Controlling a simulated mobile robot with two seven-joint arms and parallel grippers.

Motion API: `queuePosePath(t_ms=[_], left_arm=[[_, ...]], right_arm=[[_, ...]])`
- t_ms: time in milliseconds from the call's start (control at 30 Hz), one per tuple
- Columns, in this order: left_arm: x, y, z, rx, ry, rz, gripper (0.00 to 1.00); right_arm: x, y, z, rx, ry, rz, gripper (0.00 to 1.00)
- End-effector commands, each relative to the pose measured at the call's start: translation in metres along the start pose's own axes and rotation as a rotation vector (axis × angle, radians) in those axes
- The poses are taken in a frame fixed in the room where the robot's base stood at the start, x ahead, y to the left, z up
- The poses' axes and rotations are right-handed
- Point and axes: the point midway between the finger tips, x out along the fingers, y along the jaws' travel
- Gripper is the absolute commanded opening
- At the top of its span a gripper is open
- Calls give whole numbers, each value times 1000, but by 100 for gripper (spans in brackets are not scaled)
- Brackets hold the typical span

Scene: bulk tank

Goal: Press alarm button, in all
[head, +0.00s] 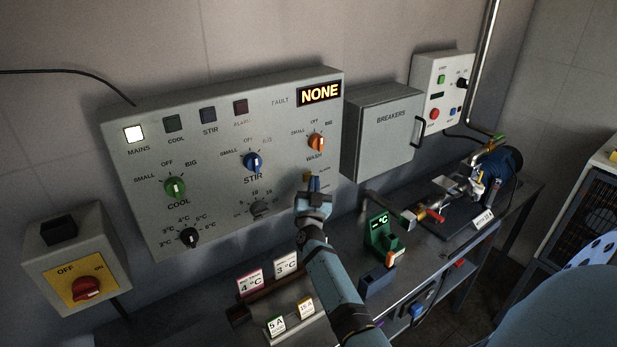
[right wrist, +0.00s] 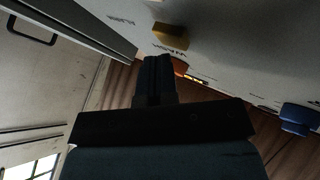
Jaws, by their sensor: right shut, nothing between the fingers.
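The grey control panel (head: 215,130) hangs on the wall. Its alarm button is a small yellow block (right wrist: 171,36) by the ALARM lettering in the right wrist view. In the head view my right gripper (head: 313,184) mostly hides it, low on the panel's right side. My right gripper (right wrist: 158,62) is shut and empty, its fingertips close to the yellow button. I cannot tell whether they touch it. The alarm lamp (head: 240,107) is dark, and the fault display (head: 320,94) reads NONE. My left gripper is not in view.
The orange WASH knob (head: 316,142) sits just above my right gripper, and the blue STIR knob (head: 253,161) is to its left. A breaker box (head: 382,135) stands right of the panel. Below are number cards (head: 286,263) and a green thermometer (head: 381,236) on the bench.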

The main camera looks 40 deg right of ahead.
Motion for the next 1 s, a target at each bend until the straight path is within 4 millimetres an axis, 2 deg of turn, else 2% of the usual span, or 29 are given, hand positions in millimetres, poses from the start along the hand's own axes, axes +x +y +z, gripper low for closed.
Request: queuePosePath(t_ms=[467,1000], left_arm=[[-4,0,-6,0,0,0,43],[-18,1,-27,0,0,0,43]], right_arm=[[-6,5,-5,-1,0,0,0],[-38,28,-29,-1,0,0,0]])
